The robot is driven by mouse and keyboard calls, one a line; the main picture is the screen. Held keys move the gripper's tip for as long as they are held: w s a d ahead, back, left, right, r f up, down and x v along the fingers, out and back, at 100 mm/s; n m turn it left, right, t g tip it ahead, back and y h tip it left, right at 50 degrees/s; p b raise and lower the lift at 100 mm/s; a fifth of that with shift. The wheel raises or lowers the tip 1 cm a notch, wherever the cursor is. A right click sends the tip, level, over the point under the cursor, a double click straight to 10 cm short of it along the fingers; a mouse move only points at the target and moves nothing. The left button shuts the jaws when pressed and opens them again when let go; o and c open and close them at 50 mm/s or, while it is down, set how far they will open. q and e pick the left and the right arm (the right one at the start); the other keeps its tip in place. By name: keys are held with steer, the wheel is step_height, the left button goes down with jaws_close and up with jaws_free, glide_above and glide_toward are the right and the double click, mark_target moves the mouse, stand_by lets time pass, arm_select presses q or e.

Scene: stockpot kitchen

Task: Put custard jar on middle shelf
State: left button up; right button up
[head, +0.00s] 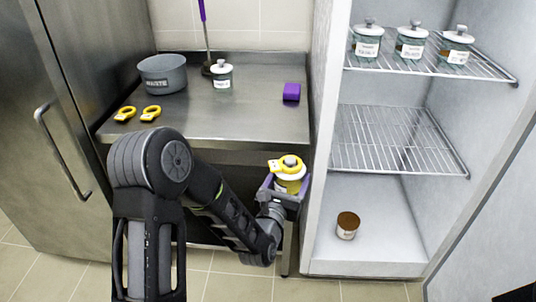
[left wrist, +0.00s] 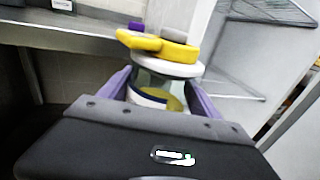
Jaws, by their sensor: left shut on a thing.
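My left gripper (head: 286,189) is shut on a glass jar (head: 290,184) with yellow contents, a pale lid and a yellow ring-shaped tag on top. The jar is upright, in front of the counter's right end, beside the open cabinet. In the left wrist view the jar (left wrist: 155,98) sits between the purple fingers of the gripper (left wrist: 160,95); its label is not readable. The middle shelf (head: 395,140) is a wire rack with nothing on it. My right gripper is not in view.
The top shelf (head: 430,66) holds three lidded jars. A small brown-topped jar (head: 347,225) stands on the cabinet floor.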

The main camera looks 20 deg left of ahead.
mark_target(298, 190)
arm_select(q)
steer(key=shift+m+h, duration=0.5)
steer(key=shift+h, duration=0.3)
steer(key=d+f, duration=0.1)
steer(key=s+d+f, duration=0.1)
steer(key=d, duration=0.1)
steer(key=shift+f, duration=0.3)
steer(key=shift+w+a+r, duration=0.15)
steer(key=shift+a+r, duration=0.1)
steer(key=shift+r, duration=0.3)
steer(key=shift+w+a+r, duration=0.1)
steer(key=shift+a+r, duration=0.1)
steer(key=shift+r, duration=0.35)
